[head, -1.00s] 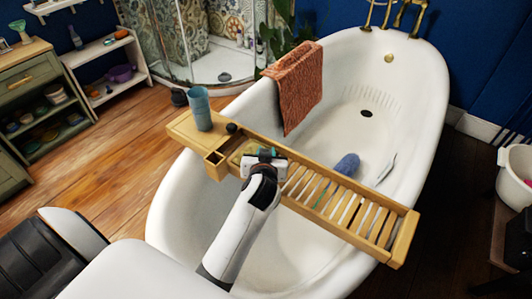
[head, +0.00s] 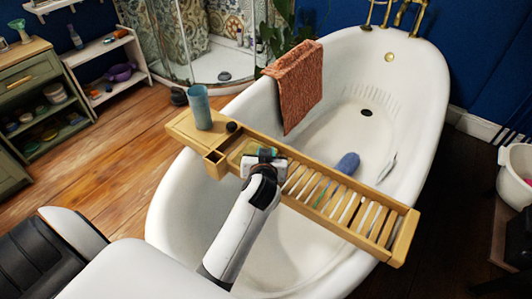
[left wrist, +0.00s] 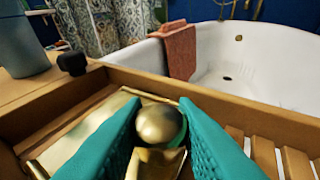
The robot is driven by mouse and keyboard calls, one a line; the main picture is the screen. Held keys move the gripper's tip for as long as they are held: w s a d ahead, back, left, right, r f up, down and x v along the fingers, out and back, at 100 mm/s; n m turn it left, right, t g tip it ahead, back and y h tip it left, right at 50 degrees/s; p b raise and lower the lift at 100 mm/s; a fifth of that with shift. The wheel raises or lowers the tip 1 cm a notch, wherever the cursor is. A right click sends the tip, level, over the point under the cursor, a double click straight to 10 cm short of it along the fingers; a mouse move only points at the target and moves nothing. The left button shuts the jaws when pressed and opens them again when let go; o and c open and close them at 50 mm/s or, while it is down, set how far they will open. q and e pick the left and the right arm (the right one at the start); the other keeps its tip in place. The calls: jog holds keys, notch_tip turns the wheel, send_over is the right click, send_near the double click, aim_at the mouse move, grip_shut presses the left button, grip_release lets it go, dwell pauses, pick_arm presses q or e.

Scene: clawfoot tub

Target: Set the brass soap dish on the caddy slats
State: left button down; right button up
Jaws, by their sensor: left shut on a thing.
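The brass soap dish (left wrist: 85,138) is a shallow golden tray with a round brass knob (left wrist: 160,123) in the left wrist view. It lies within the caddy frame, left of the slats (left wrist: 262,152); whether it touches the caddy floor I cannot tell. My left gripper (head: 262,154) is shut on the dish at its knob, with teal fingers on either side (left wrist: 158,130). In the head view the gripper partly hides the dish (head: 238,148). The wooden caddy (head: 404,238) spans the white tub, its slats (head: 340,205) running to the right. My right gripper is out of view.
A blue cup (head: 199,107) and a small dark object (head: 231,127) stand on the caddy's left end. A terracotta towel (head: 294,85) hangs over the tub rim (head: 440,75). A blue item (head: 347,162) shows in the tub beyond the slats. The slats are largely bare.

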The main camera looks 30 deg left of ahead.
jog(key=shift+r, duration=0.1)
pick_arm(q)
jog(key=c, duration=1.1)
grip_release()
jog(key=shift+f, duration=0.1)
jog(key=shift+s, duration=0.1)
jog(key=shift+p+v, duration=0.7)
jog(key=shift+v, duration=0.6)
jog(key=shift+p+v, duration=0.45)
jog(key=shift+v, duration=0.55)
jog(key=shift+s+d+r, duration=0.15)
jog(key=shift+s+r, duration=0.05)
jog(key=shift+r, duration=0.05)
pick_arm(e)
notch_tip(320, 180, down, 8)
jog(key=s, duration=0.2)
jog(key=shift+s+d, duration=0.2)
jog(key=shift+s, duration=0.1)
pick_arm(q)
jog(key=shift+s, duration=0.1)
